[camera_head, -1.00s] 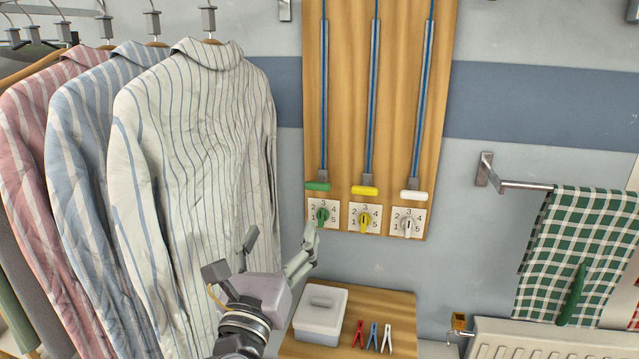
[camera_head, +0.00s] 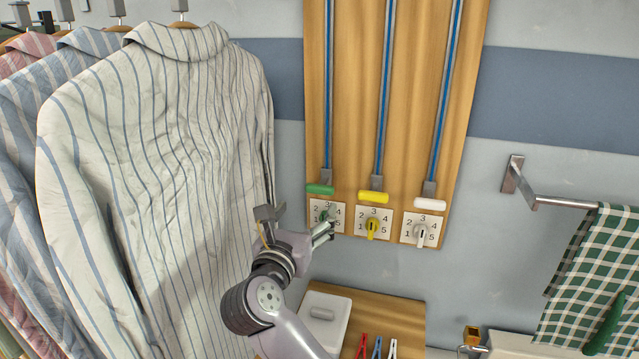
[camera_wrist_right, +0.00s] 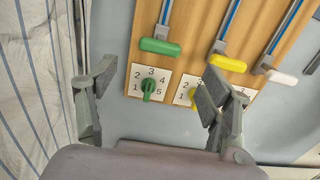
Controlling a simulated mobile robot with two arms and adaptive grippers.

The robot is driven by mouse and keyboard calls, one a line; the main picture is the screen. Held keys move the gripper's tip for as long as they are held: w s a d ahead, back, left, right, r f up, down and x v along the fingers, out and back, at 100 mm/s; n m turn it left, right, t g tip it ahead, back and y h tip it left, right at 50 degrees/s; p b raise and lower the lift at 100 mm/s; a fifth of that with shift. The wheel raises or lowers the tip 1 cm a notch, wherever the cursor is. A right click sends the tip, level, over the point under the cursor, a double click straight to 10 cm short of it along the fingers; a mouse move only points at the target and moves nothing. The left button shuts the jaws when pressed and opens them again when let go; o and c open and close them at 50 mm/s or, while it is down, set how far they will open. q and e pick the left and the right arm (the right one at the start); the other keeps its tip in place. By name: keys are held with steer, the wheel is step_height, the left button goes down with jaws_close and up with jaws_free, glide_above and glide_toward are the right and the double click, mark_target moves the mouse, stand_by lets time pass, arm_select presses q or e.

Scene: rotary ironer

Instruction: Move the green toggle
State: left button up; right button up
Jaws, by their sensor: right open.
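The green toggle (camera_head: 324,213) is a small knob on a white dial plate numbered 1 to 5, at the lower left of the wooden board. In the right wrist view the green toggle (camera_wrist_right: 148,87) shows between my spread fingers, its narrow grip roughly upright in the picture. My right gripper (camera_head: 298,222) is open and empty, just in front of this dial and partly covering its lower part. In its own view the right gripper (camera_wrist_right: 157,84) shows one finger left of the dial and one over the yellow dial. No contact with the toggle shows. My left gripper is out of view.
A green slider handle (camera_head: 320,189) hangs just above the toggle. A yellow knob (camera_head: 372,228) and a white knob (camera_head: 421,234) sit to the right. A striped shirt (camera_head: 160,170) hangs close on the left. A lidded box (camera_head: 320,318) and clothes pegs stand below.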

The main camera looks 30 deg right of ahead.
mark_target(318, 192)
steer(key=p+x, duration=0.2)
steer(key=x, duration=0.7)
steer(key=shift+w+d, duration=0.2)
steer(key=shift+d, duration=0.05)
steer(key=shift+w+d, duration=0.25)
steer(key=shift+d, duration=0.05)
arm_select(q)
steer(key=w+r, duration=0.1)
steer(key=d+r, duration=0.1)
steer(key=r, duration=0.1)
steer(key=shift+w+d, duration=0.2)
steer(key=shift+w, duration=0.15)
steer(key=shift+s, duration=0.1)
arm_select(e)
steer(key=shift+c, duration=1.4)
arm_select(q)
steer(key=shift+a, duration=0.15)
arm_select(e)
steer(key=c, duration=1.4)
